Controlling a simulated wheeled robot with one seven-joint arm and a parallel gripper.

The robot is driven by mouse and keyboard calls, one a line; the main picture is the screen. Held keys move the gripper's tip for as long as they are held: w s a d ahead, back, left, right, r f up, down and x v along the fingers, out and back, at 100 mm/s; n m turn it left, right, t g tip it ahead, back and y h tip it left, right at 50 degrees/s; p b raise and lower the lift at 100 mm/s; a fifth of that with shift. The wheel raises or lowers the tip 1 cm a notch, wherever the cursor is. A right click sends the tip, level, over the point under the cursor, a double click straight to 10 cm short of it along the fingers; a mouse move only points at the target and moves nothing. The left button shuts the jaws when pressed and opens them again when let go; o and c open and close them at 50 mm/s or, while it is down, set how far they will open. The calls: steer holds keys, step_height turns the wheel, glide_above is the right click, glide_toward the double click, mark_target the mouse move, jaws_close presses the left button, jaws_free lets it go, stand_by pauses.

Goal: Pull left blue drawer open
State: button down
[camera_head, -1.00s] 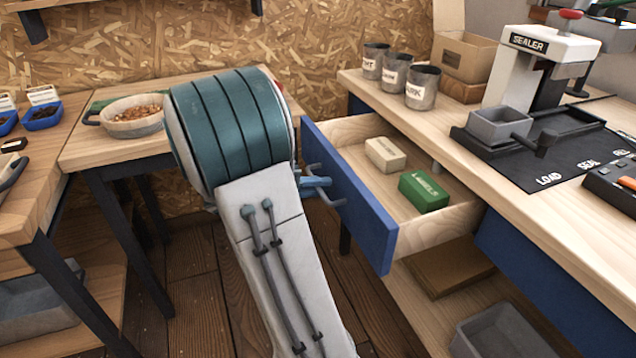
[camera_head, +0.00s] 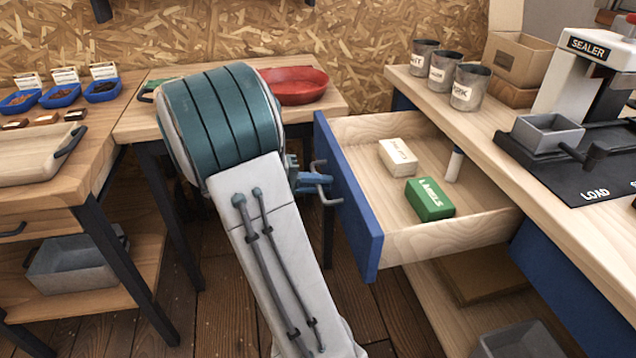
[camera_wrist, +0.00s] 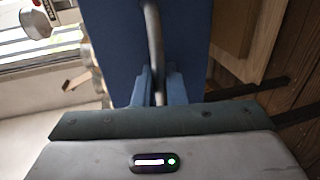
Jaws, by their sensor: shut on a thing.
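The left blue drawer (camera_head: 362,215) stands pulled out from the workbench at the right, its wooden inside in view. Inside lie a green labelled box (camera_head: 429,199), a cream box (camera_head: 398,157) and a small white cylinder (camera_head: 454,164). My gripper (camera_head: 322,184) is at the grey bar handle (camera_head: 336,197) on the drawer's blue front. In the wrist view my blue fingers (camera_wrist: 158,88) are shut on the dark handle (camera_wrist: 154,40), with the blue front behind it. My arm hides part of the floor and the left table.
The workbench top holds metal cups (camera_head: 467,88), a cardboard box (camera_head: 508,60) and a sealer (camera_head: 575,75). A red bowl (camera_head: 293,85) sits on the table at the left. A second blue drawer front (camera_head: 560,270) is at the lower right. Wooden floor shows below.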

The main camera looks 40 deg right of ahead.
steer(key=c, duration=1.8)
jaws_free()
steer(key=shift+c, duration=0.2)
steer(key=p+v, duration=0.3)
steer(key=v, duration=1)
steer(key=shift+a, duration=0.4)
steer(key=shift+w+r, duration=0.1)
steer(key=shift+w, duration=0.05)
